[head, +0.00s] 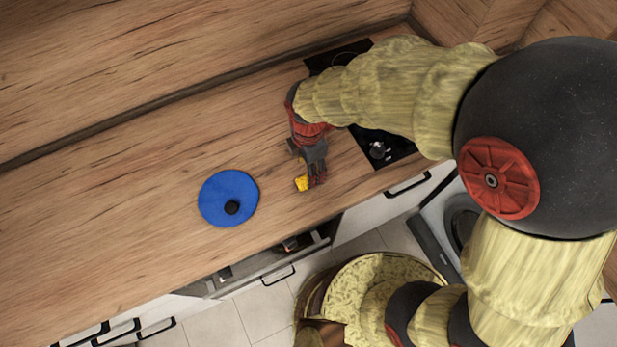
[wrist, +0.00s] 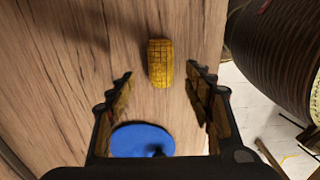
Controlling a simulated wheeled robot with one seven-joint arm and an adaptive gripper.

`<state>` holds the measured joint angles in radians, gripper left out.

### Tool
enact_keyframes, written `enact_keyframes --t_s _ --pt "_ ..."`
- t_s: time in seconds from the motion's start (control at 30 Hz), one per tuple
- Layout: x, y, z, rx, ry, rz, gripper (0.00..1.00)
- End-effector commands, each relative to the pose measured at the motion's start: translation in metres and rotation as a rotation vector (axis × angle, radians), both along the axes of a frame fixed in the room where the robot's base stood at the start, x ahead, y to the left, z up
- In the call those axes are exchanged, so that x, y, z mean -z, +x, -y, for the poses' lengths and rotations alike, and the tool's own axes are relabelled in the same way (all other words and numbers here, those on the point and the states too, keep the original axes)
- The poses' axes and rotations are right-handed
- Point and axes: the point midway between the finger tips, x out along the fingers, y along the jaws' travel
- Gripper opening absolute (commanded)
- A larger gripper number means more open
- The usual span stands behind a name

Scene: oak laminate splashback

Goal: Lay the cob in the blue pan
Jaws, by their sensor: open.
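The yellow corn cob (head: 301,184) lies on the wooden worktop. In the wrist view the cob (wrist: 160,63) lies ahead of my gripper, roughly midway between the fingertips, with a gap on each side. My gripper (head: 315,181) is open and empty, pointing down at the worktop close by the cob. A round blue disc with a black knob (head: 225,194) sits left of the cob; it looks like the blue pan with a lid on it, and no inside shows. The blue disc also shows low in the wrist view (wrist: 136,139), between the fingers.
A black hob (head: 378,148) is set in the worktop right of my gripper. An open drawer (head: 290,245) juts out below the front edge. The worktop (head: 110,220) left of the blue disc is clear. The splashback wall runs along the back.

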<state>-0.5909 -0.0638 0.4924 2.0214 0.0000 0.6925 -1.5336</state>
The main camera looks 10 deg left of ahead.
Motion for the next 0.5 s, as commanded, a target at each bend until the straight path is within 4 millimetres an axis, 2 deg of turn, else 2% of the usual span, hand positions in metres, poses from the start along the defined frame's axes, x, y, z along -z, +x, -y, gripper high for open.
enact_keyframes --t_s 0.03,0.27,0.5 --pt "0.007 -0.001 0.0 0.001 -0.001 -0.002 0.52" --pt "0.025 -0.001 0.0 0.002 -0.001 -0.001 0.52" --pt "0.059 -0.002 -0.001 0.002 -0.001 -0.002 0.52"
